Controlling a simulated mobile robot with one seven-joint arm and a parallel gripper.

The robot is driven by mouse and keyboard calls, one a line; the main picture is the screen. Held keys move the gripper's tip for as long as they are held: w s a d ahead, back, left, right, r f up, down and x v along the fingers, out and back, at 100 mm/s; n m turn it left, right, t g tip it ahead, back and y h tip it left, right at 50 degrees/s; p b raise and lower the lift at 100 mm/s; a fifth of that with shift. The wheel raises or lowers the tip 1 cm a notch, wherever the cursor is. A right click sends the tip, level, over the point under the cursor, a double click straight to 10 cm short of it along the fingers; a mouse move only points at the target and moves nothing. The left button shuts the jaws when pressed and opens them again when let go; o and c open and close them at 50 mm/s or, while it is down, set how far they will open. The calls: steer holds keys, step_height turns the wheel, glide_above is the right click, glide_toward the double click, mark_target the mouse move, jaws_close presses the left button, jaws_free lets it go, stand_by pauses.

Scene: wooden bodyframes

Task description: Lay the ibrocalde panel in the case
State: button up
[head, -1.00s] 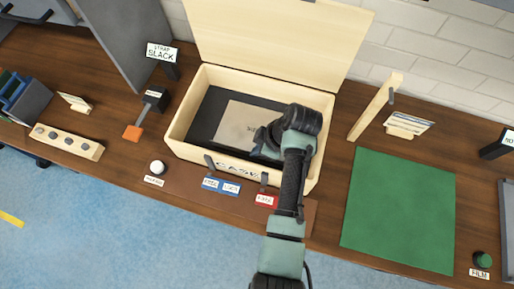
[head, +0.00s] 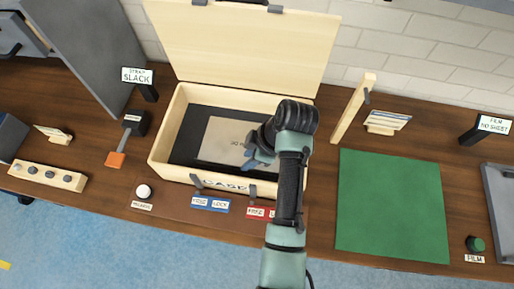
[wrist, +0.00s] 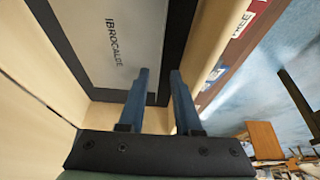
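The ibrocalde panel (head: 222,137) is a pale sheet lying in the open wooden case (head: 164,135), on its dark lining (head: 188,138). In the wrist view, the panel (wrist: 135,32) shows its name printed on it. My gripper (head: 250,162) is over the front right part of the case and hides that part of the panel. In the wrist view, the blue fingers of my gripper (wrist: 160,72) stand apart with nothing between them. The panel's edge is beside the left finger; I cannot tell whether they touch.
The case lid (head: 245,45) stands open at the back. Blue and red labels (head: 210,204) lie along the front. A wooden post (head: 352,108) and a green mat (head: 390,205) are to the right. A strap slack sign (head: 137,75) stands at the left.

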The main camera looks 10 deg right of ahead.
steer(key=w+d+r+m+t+h, duration=0.15)
steer(key=w+r+t, duration=0.25)
steer(key=r, duration=0.7)
steer(key=w+r+m+t+h, duration=0.1)
steer(key=w+r+m+t, duration=0.25)
steer(key=r, duration=0.65)
steer(key=w+r+m+t+h, duration=0.15)
steer(key=w+r+t, duration=0.3)
steer(key=r, duration=0.65)
step_height(320, 180, up, 16)
steer(key=s+a+m+t, duration=0.2)
steer(key=m+t, duration=0.1)
steer(key=t, duration=0.3)
steer(key=s+a+r+m+t, duration=0.1)
steer(key=s+r+m+t, duration=0.4)
steer(key=s+r, duration=0.8)
step_height(320, 180, up, 4)
steer(key=t, duration=0.2)
steer(key=shift+s+a+t, duration=0.4)
